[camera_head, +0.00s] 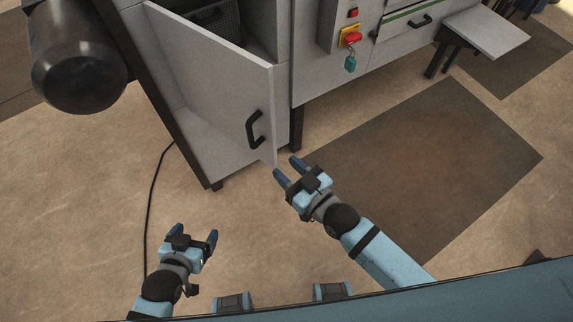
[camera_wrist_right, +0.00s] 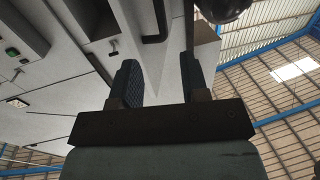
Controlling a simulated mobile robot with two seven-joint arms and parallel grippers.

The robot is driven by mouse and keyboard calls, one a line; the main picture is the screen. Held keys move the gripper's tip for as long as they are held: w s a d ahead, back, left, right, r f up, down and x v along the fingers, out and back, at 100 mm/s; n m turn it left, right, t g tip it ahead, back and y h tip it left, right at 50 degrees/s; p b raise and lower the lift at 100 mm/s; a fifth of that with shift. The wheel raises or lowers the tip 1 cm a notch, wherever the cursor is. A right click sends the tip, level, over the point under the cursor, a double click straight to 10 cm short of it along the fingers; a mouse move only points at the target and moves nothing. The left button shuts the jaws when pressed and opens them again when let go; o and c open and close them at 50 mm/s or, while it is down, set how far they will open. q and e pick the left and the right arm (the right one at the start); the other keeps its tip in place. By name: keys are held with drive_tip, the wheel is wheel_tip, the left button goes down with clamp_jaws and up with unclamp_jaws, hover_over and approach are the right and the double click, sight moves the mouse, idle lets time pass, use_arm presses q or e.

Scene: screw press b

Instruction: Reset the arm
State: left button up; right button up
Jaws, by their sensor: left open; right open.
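My left gripper (camera_head: 195,238) is open and empty above the bare floor at the lower left of the head view. My right gripper (camera_head: 287,168) is open beside the lower right corner of the open cabinet door (camera_head: 215,85). In the right wrist view, the fingers (camera_wrist_right: 158,85) stand apart, with the door's edge (camera_wrist_right: 178,70) showing between or beyond them. Nothing is seen gripped, and I cannot tell whether a finger touches the door. The door's black handle (camera_head: 255,130) is apart from the right fingers; a dark handle also shows in the wrist view (camera_wrist_right: 157,22).
The grey machine cabinet (camera_head: 310,85) fills the top, with a red-and-yellow switch (camera_head: 350,38) and a teal padlock (camera_head: 350,64). A black cylinder (camera_head: 78,62) juts out at the upper left. A black cable (camera_head: 150,205) lies on the floor. A dark mat (camera_head: 440,150) lies clear at right.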

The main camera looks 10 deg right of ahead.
drive_tip(key=s+d+f+m+g+h+p, duration=0.1)
drive_tip(key=s+d+f+m+h, duration=0.1)
drive_tip(key=d, duration=0.5)
drive_tip(key=s+d+f+m+g+h+p, duration=0.2)
drive_tip(key=s+d+f+h, duration=0.3)
drive_tip(key=s+d, duration=0.2)
drive_tip(key=shift+s+d+f+g, duration=0.3)
drive_tip(key=shift+s+d+f, duration=0.1)
drive_tip(key=shift+d, duration=0.1)
idle(1.2)
